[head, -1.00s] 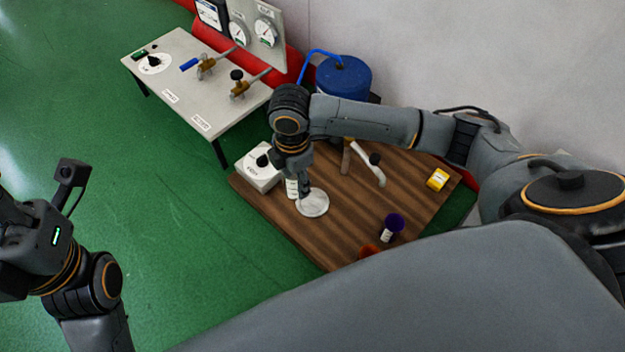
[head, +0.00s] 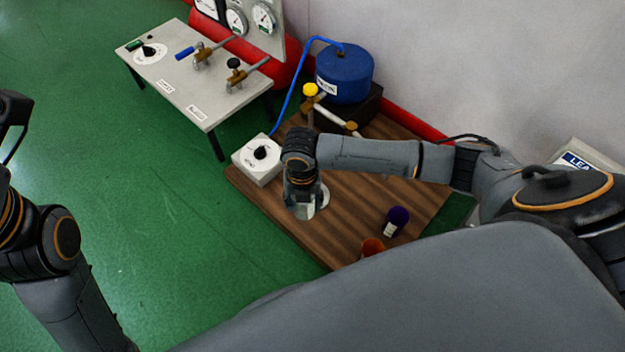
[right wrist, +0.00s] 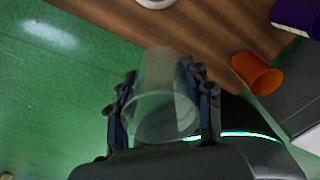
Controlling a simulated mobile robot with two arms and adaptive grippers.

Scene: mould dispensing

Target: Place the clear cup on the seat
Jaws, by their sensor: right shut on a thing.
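The clear cup (right wrist: 160,100) is between the fingers of my right gripper (right wrist: 163,112) in the right wrist view. The gripper is shut on its sides. In the head view my right gripper (head: 303,203) points down over the wooden board, in front of the seat, and the cup is hard to make out there. The seat, a pale round disc (head: 323,198), is partly hidden by this gripper. A pale round edge (right wrist: 155,2) shows at the top of the wrist view. I cannot tell whether the cup touches the seat.
A white box with a black knob (head: 257,160) is left of my gripper. A blue tank (head: 345,75) and brass-fitted pipe (head: 333,117) stand behind my arm.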

